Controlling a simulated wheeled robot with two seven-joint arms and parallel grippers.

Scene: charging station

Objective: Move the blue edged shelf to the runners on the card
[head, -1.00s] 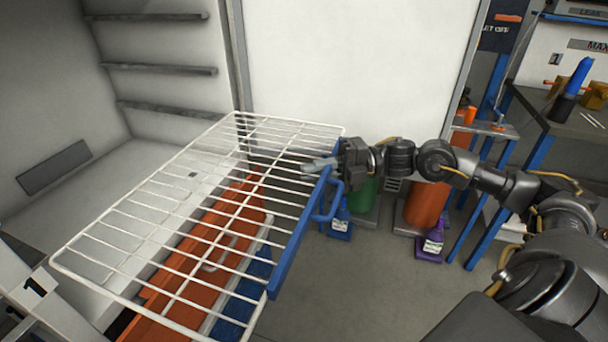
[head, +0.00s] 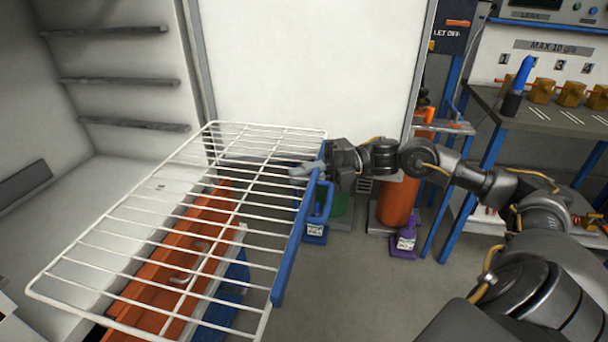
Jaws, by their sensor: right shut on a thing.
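The blue edged shelf is a white wire rack (head: 172,226) with a blue front bar and a blue handle (head: 318,204) on its right side. It hangs level in front of the open white cabinet. My right gripper (head: 308,171) is shut on the shelf near the far end of the blue edge. Dark runners (head: 120,82) stick out in several levels from the cabinet's inner wall at the upper left. No card is clearly readable in this view. My left gripper is not in view.
A white door panel (head: 310,65) stands behind. An orange cylinder (head: 397,200) and a purple bottle (head: 405,238) stand on the floor at right. A workbench (head: 555,115) is at the far right. The floor in the middle is clear.

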